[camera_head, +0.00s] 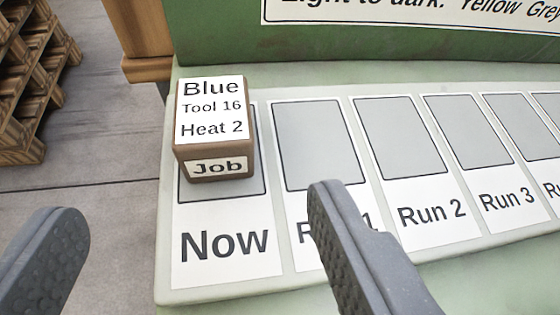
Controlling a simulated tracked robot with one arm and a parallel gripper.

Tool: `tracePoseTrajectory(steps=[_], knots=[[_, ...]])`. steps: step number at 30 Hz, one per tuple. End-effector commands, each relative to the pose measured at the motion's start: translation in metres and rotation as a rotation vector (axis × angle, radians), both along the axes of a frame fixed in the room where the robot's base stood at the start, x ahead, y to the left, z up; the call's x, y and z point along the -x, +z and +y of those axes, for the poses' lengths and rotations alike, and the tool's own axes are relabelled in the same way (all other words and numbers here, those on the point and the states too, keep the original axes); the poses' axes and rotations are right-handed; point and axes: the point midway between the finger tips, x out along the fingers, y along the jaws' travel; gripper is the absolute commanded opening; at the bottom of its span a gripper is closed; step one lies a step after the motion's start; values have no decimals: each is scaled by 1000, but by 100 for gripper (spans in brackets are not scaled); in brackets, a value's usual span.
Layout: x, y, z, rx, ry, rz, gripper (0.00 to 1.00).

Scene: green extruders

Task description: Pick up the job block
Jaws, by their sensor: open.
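The job block (216,158) is a small brown block with a white top label reading "Blue, Tool 16, Heat 2" and a front label reading "Job". It sits on the grey square of the "Now" place (224,245) at the left end of a pale board. My gripper (195,215) is open and empty, its two dark grey fingers wide apart in the lower part of the view. The block appears between and beyond the fingertips, apart from both. The right finger covers part of the "Run 1" label.
The pale board (330,285) has empty grey squares marked Run 1 (318,145), Run 2 (398,137) and Run 3 (467,127) to the right. A green panel (215,40) with a sign stands behind. Wooden pallets (30,80) are stacked on the floor at the far left.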

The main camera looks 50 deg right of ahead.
Motion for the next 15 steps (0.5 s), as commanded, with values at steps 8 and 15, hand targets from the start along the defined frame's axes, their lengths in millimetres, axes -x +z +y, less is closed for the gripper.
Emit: tracePoseTrajectory(steps=[8, 15], knots=[[-19, -14, -11, -1, 1, 3, 67], [-42, -27, -25, 0, 1, 0, 67]])
